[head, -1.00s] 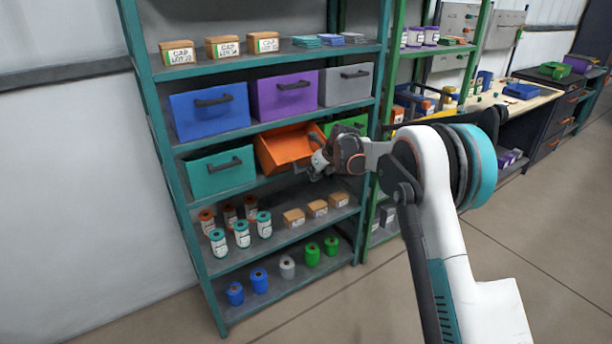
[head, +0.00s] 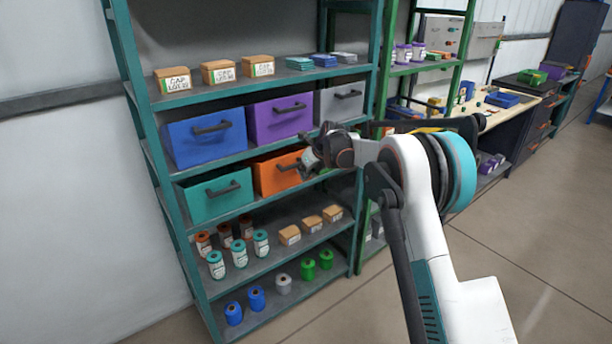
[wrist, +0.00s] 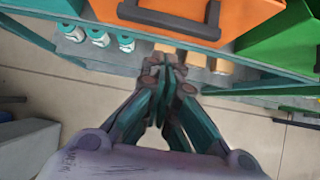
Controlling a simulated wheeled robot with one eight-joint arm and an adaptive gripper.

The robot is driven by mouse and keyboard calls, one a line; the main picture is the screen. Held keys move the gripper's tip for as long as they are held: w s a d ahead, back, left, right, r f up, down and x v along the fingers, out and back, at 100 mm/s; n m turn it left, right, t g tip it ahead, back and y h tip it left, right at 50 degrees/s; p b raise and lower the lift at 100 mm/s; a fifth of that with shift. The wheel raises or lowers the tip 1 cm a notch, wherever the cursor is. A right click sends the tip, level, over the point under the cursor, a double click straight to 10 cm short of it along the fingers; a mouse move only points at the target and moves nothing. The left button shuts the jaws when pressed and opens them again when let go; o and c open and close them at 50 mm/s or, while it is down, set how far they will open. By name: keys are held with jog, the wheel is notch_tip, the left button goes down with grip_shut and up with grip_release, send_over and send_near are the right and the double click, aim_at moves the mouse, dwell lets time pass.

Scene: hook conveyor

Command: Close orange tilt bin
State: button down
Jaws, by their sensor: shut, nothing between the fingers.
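The orange tilt bin (head: 270,174) sits in the lower row of bins, between the teal bin and my gripper in the head view. Its front now stands upright, about in line with its neighbours, and looks closed. In the wrist view its orange front (wrist: 225,18) and dark handle (wrist: 165,18) show at the top. My gripper (head: 309,160) is at the right part of the bin's front in the head view and hides part of it. In the wrist view my gripper (wrist: 172,70) has its fingers together, empty, below the bin's lower edge. I cannot tell whether it touches the bin.
A teal bin (head: 215,196) is to the left; blue (head: 205,138), purple (head: 280,118) and grey (head: 338,100) bins are above. A green bin (wrist: 285,45) is beside it in the wrist view. Spools and small boxes (head: 290,235) fill lower shelves. Floor in front is clear.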

aim_at(294, 165)
jog(key=shift+w+a+r+p, duration=0.6)
jog(key=shift+w+a+r, duration=0.1)
jog(key=shift+w, duration=0.25)
jog(key=shift+w+a+r+p, duration=0.55)
jog(key=shift+w+r, duration=0.1)
jog(key=shift+w, duration=0.25)
